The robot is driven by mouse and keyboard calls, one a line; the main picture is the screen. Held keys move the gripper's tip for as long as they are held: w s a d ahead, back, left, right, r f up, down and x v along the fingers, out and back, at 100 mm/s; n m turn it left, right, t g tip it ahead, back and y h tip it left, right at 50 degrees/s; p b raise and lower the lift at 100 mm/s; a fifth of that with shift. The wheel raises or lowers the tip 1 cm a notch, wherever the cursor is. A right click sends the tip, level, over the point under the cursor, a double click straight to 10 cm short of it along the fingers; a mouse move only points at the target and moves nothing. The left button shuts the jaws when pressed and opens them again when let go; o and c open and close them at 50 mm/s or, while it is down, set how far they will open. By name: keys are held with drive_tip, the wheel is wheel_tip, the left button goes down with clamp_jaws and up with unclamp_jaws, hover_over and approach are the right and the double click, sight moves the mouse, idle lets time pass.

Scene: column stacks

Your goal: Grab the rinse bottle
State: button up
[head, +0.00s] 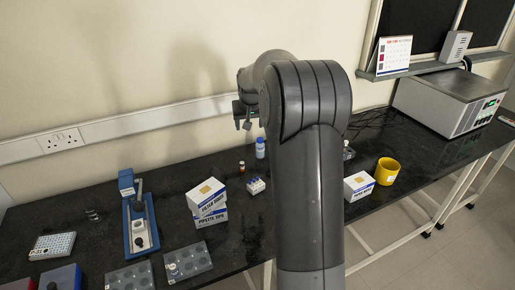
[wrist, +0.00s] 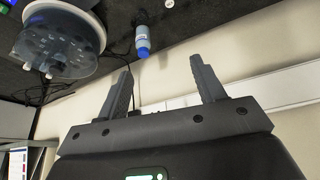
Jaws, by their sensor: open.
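A small bottle with a blue body and a pale end, which I take for the rinse bottle, stands at the back of the black bench near the wall (head: 260,148). In the wrist view the same bottle (wrist: 142,42) lies beyond my fingertips, nearer the left finger. My gripper (wrist: 161,66) is open, its two fingers wide apart with nothing between them. In the head view my gripper (head: 246,122) shows beside my arm, above the bench and apart from the bottle. My arm hides part of the bench right of the bottle.
A small brown vial (head: 242,167) and a white tube rack (head: 255,186) stand near the bottle. A clear round apparatus (wrist: 62,42) is close by in the wrist view. The wall (head: 170,60) runs behind.

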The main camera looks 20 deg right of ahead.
drive_tip(key=m, duration=0.1)
approach(260, 145)
drive_tip(key=f, duration=0.1)
drive_tip(key=x, duration=0.5)
drive_tip(key=shift+w+d+r, duration=0.1)
drive_tip(key=shift+w+d, duration=0.2)
drive_tip(key=shift+x, duration=3.2)
drive_tip(key=shift+a, duration=0.1)
drive_tip(key=shift+c, duration=0.3)
drive_tip(key=c, duration=1)
